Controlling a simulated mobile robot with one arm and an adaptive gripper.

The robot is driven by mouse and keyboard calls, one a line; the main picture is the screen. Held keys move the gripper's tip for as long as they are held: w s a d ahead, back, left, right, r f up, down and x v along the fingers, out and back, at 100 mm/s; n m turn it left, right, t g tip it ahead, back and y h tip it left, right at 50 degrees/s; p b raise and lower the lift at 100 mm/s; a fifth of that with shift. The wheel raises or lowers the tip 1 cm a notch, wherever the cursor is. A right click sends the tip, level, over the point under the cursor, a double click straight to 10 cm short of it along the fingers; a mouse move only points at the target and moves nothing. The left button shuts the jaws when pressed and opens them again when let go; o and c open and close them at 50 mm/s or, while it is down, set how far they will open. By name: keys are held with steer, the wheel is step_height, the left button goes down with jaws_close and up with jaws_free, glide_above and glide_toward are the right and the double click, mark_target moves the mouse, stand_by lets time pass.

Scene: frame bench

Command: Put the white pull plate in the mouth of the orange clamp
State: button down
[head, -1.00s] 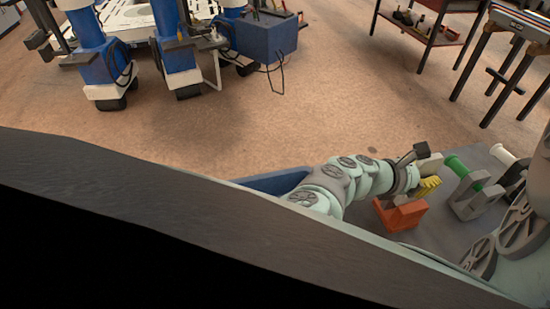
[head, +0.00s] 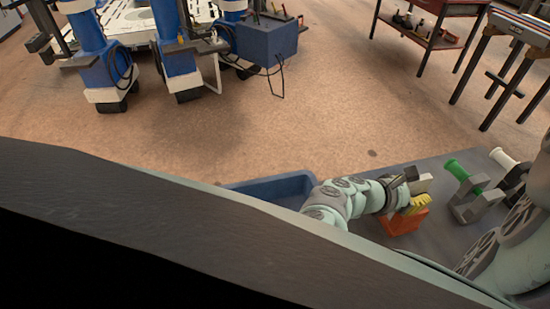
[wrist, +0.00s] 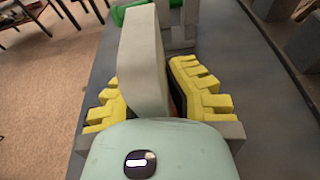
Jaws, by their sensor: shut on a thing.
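The white pull plate (head: 421,185) is a pale flat slab held upright in my gripper (head: 416,204). In the wrist view the plate (wrist: 145,60) stands between the yellow ridged fingers of my gripper (wrist: 152,92), which are shut on it. The orange clamp (head: 403,222) stands on the grey bench, directly behind and below my fingers in the head view. My gripper hides part of it, so I cannot tell whether the plate is inside its mouth. The wrist view hides nearly all of the clamp.
A grey clamp with a green handle (head: 460,171) stands right of the orange clamp, and one with a white handle (head: 505,160) stands farther right. A blue tray (head: 265,184) lies at the bench's left end. The grey bench top (head: 440,240) is clear in front.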

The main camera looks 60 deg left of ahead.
steer(key=shift+f, duration=0.15)
steer(key=c, duration=1.1)
jaws_free()
steer(key=shift+a, duration=0.1)
steer(key=shift+c, duration=0.2)
steer(key=shift+r+p, duration=0.3)
steer(key=shift+r, duration=0.05)
steer(key=b+v, duration=0.1)
steer(key=v, duration=1.1)
steer(key=shift+s, duration=0.1)
